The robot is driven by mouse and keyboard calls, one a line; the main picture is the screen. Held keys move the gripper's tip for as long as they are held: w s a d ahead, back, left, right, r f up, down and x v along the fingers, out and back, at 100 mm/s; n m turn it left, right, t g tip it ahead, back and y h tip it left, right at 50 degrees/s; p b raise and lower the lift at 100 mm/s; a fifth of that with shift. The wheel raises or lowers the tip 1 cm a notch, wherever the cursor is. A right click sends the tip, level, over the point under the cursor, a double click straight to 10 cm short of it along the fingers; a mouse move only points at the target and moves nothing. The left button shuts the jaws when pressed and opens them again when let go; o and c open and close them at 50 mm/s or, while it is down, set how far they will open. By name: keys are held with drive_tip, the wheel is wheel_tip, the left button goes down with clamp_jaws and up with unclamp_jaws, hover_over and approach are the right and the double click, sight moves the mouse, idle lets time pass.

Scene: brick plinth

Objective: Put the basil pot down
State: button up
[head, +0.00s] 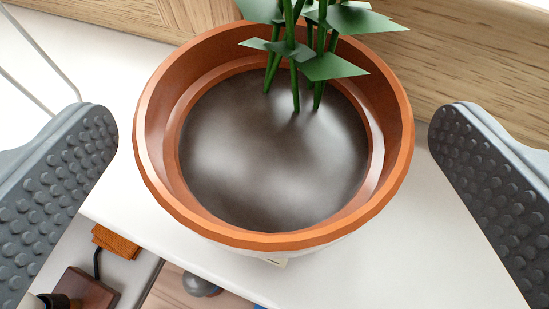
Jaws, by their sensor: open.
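The basil pot (150,165) is an orange-brown round pot with dark soil and green leafy stems at its far side. It appears to stand upright on a white surface (440,250), though its base is hidden beneath its rim. My gripper (272,160) is open, with one grey studded finger on each side of the pot. Gaps show between both fingers and the pot, so neither touches it. The tops of the plant are cut off by the frame's upper edge.
A wooden panel (460,55) rises close behind the pot. The white surface's front edge runs below the pot. Lower down at the left are an orange block (116,242) and a dark brown block (85,288) with a black cord. The white surface is clear at the right.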

drive_tip(key=b+v, duration=0.2)
drive_tip(key=v, duration=0.6)
drive_tip(key=s+r+t, duration=0.1)
drive_tip(key=s+r, duration=0.3)
drive_tip(key=r, duration=0.6)
drive_tip(key=s+r, duration=0.3)
drive_tip(key=r, duration=0.7)
drive_tip(key=s+r, duration=1.5)
drive_tip(key=r, duration=0.2)
drive_tip(key=shift+s+d+t, duration=0.2)
drive_tip(key=shift+d+t, duration=0.15)
drive_tip(key=shift+t, duration=0.05)
drive_tip(key=shift+f, duration=0.1)
wheel_tip(320, 180, down, 11)
drive_tip(key=b, duration=1)
drive_tip(key=shift+w+b, duration=0.2)
drive_tip(key=shift+b, duration=0.1)
